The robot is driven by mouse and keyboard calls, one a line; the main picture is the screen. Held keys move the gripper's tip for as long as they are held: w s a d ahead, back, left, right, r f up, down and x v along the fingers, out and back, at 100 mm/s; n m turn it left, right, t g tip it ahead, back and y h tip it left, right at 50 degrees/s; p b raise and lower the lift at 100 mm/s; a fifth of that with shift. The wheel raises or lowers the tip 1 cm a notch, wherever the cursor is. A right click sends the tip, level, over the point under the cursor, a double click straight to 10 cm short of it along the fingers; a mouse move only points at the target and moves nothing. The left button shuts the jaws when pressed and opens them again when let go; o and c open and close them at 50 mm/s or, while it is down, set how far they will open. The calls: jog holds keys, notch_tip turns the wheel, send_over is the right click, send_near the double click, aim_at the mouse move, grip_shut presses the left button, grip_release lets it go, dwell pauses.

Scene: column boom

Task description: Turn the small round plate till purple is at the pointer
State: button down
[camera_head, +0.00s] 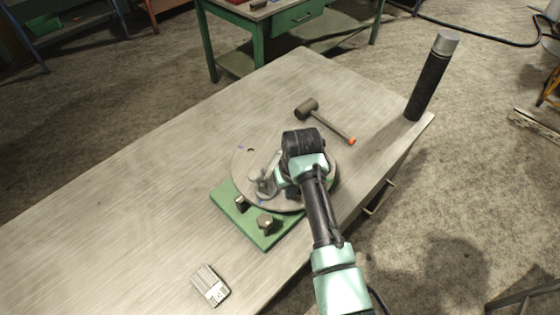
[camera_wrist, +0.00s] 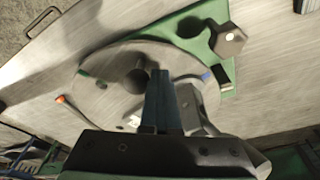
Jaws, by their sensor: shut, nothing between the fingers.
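The small round plate (camera_head: 246,167) is grey and lies flat on a green base (camera_head: 226,201). The plate also shows in the wrist view (camera_wrist: 103,98). A bluish mark (camera_wrist: 207,76) is on its rim beside a dark block (camera_wrist: 224,72) on the base, which may be the pointer; I cannot tell surely whether the mark is blue or purple. A green mark (camera_wrist: 85,73) is on the opposite rim. A dark post (camera_wrist: 137,81) stands on the plate. My gripper (camera_wrist: 160,73) is shut and empty over the plate, near the post; whether it touches is unclear.
A hex knob (camera_head: 265,222) stands on the base. A mallet (camera_head: 308,108) lies behind the plate. A black cylinder (camera_head: 428,82) stands at the table's right corner. A small pale block (camera_head: 211,284) lies in front. The table's left side is clear.

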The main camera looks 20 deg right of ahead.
jog(key=shift+s+d, duration=0.2)
jog(key=shift+d, duration=0.25)
jog(key=shift+s+d, duration=0.1)
jog(key=shift+d, duration=0.65)
jog(key=shift+s+d+b, duration=0.1)
jog(key=shift+d+b, duration=0.2)
jog(key=shift+d, duration=0.7)
jog(key=shift+d+b, duration=0.4)
jog(key=shift+d, duration=0.35)
